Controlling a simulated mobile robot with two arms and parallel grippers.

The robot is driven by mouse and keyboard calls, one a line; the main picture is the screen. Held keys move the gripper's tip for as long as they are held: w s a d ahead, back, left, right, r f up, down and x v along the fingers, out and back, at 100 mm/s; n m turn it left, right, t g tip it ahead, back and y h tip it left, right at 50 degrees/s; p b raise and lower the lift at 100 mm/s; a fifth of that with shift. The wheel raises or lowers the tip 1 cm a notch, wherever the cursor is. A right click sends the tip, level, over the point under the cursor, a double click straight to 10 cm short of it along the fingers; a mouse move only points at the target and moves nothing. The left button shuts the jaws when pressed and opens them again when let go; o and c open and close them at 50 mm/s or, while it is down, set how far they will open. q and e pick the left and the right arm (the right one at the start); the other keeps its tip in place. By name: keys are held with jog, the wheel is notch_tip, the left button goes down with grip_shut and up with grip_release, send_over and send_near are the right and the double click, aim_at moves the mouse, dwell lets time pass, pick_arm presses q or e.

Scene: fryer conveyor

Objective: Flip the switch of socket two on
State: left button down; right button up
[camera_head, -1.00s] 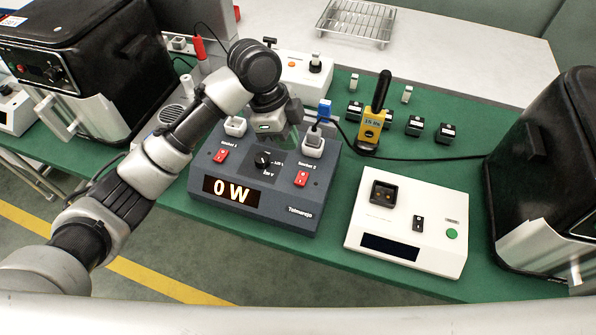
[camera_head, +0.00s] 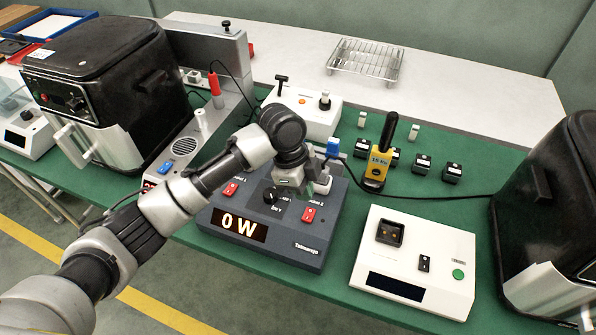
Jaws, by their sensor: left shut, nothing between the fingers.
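The dark grey power box (camera_head: 290,253) stands on the green bench mat, with a lit display (camera_head: 239,225) reading "0 W". Its socket 1 red switch (camera_head: 231,189) is at the left and its socket 2 red switch (camera_head: 309,215) at the right. A black dial (camera_head: 270,194) sits between them. A pale plug (camera_head: 322,184) is in socket 2, partly hidden. My left gripper (camera_head: 294,194) is shut and empty above the box, between the dial and the socket 2 switch. Whether it touches anything I cannot tell. My right gripper is not in view.
A white device (camera_head: 414,259) stands to the right of the box. A yellow tester (camera_head: 377,165) and a white control box (camera_head: 306,115) stand behind. Black fryers stand at left (camera_head: 105,70) and right (camera_head: 560,190). A dark cable crosses the mat behind the white device.

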aim_at(307, 220)
pick_arm(q)
jog(key=x, duration=0.3)
jog(key=p+x, duration=0.1)
jog(key=x, duration=0.1)
jog(key=shift+a+f, duration=0.35)
jog(key=shift+f, duration=0.05)
jog(key=shift+s+f, duration=0.1)
jog(key=shift+f, duration=0.5)
jog(key=shift+s+a+f, duration=0.1)
jog(key=shift+s+f, duration=0.05)
jog(key=shift+f, duration=0.15)
jog(key=shift+w+d+r, duration=0.1)
jog(key=shift+w+d, duration=0.05)
jog(key=shift+w, duration=0.25)
jog(key=shift+w+d+r, duration=0.15)
jog(key=shift+w, duration=0.25)
